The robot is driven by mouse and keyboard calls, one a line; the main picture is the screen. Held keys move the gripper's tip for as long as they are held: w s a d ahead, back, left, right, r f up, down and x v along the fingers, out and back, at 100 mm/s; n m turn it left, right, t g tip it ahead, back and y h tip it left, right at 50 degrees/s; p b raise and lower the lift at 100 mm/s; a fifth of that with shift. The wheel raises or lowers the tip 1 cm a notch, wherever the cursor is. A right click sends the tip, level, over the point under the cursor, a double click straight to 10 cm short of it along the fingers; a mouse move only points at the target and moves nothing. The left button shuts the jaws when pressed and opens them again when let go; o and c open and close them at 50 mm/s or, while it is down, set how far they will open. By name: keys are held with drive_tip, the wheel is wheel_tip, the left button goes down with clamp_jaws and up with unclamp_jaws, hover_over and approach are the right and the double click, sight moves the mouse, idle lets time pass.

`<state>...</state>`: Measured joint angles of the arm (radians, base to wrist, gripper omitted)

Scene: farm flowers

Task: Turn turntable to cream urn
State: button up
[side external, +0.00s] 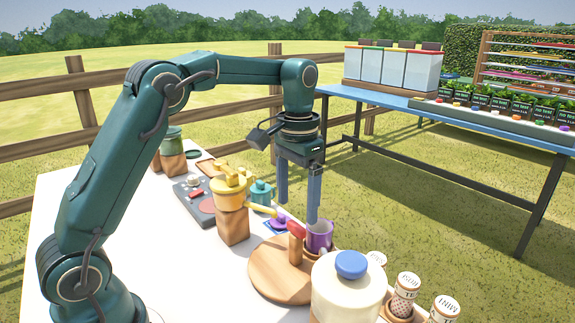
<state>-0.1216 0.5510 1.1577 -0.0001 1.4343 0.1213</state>
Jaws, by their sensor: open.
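The turntable is a round wooden disc (265,278) on the white table. A wooden post (295,250) with a red top (297,230) stands up from it. A purple cup (320,236) is at the disc's far right edge. The cream urn (345,298), with a blue knob (351,264) on top, stands in the front and hides part of the disc's right side. My gripper (298,214) points down with its two blue fingers apart and empty. Its right finger overlaps the purple cup in the picture; I cannot tell if they touch.
A yellow pot (229,190) sits on a wooden block (233,227), left of my gripper. A teal pot (261,192) and a purple item (281,221) are close by. Several patterned canisters (404,293) stand right of the urn. A blue table (465,135) is behind.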

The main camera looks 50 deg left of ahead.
sight(296, 225)
drive_tip(key=shift+f, duration=2.15)
clamp_jaws()
